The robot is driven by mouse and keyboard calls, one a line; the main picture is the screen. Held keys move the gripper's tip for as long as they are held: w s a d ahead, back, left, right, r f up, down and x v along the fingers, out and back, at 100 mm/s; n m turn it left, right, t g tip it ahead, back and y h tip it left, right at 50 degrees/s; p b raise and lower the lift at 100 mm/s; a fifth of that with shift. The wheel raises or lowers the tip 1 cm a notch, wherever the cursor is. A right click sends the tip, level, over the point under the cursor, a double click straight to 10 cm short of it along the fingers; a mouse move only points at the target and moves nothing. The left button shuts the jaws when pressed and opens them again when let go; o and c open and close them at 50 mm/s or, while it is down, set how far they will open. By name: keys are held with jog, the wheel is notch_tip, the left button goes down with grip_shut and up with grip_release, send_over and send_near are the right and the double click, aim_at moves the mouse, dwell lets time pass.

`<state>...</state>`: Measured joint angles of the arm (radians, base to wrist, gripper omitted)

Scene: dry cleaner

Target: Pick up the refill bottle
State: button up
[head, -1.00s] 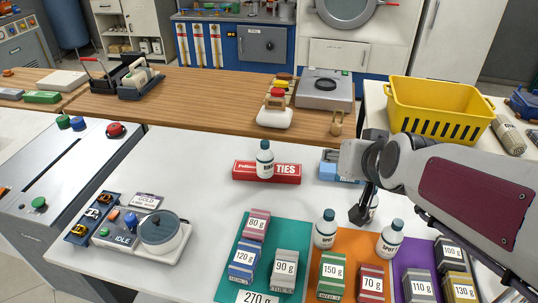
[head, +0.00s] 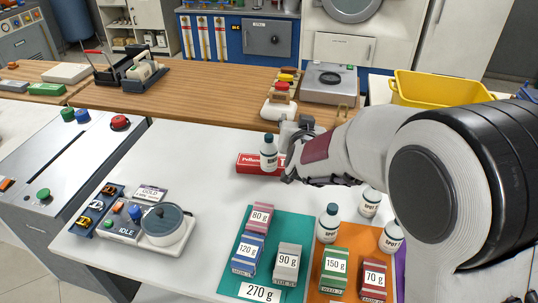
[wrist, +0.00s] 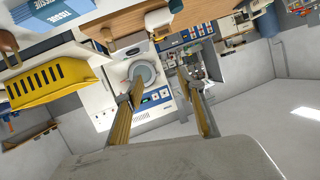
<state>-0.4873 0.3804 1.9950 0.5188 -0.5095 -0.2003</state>
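Several white bottles with teal caps stand on the white table; the readable labels begin "SPOT". One bottle (head: 268,154) is by the red TIES box (head: 248,162), overlapping it; I cannot tell whether it stands on it. Another bottle (head: 370,203) stands right of centre, and two more (head: 328,224) (head: 391,238) stand near the mats. Which one is the refill bottle I cannot tell. My gripper (head: 290,165) is just right of the bottle by the red box. In the wrist view my gripper (wrist: 162,88) has its fingers apart with nothing held.
Weight boxes stand on the teal mat (head: 240,278) and orange mat (head: 322,288). A scale with a pot (head: 168,225) is at left. A wooden counter (head: 215,95) runs behind, with a yellow basket (head: 437,88) at right. The table left of the red box is clear.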

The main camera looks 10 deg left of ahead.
jog(key=w+a+f+t+h, duration=0.1)
jog(key=w+a+f+t, duration=0.15)
jog(key=a+f, duration=0.35)
jog(key=t+h, duration=0.2)
send_near(268, 141)
jog(key=w, duration=0.4)
jog(key=shift+s+d+f+m, duration=0.2)
jog(key=shift+f+m, duration=0.1)
jog(key=shift+f, duration=0.1)
jog(key=shift+w, duration=1.3)
jog(key=shift+w+a+r, duration=0.1)
jog(key=shift+w+a+r, duration=0.1)
jog(key=shift+w, duration=0.5)
jog(key=shift+w+a+r, duration=0.1)
jog(key=shift+w+r, duration=0.05)
jog(key=shift+w, duration=1.75)
